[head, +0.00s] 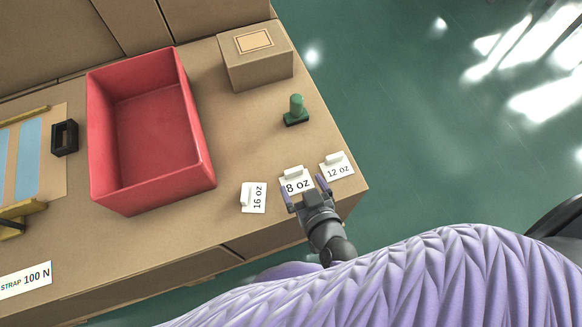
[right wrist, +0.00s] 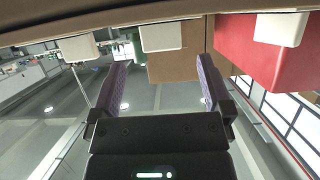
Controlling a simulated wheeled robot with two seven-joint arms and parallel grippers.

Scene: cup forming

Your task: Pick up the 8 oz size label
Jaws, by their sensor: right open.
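The 8 oz size label (head: 297,185) is a white card with a raised white grip block, lying on the cardboard-brown table near its front right edge. My right gripper (head: 306,189) is open and empty, with its purple fingers on either side of the card's near part in the head view. In the right wrist view the gripper (right wrist: 164,78) shows the white block of the 8 oz label (right wrist: 162,37) ahead, between the finger lines, apart from them. The card's lower edge is partly hidden by the gripper. My left gripper is not in view.
The 16 oz label (head: 254,197) lies left of it and the 12 oz label (head: 337,167) right, both close. A green stamp (head: 296,111), a cardboard box (head: 256,70) and a red bin (head: 203,150) stand beyond. The table's edge is near on the right.

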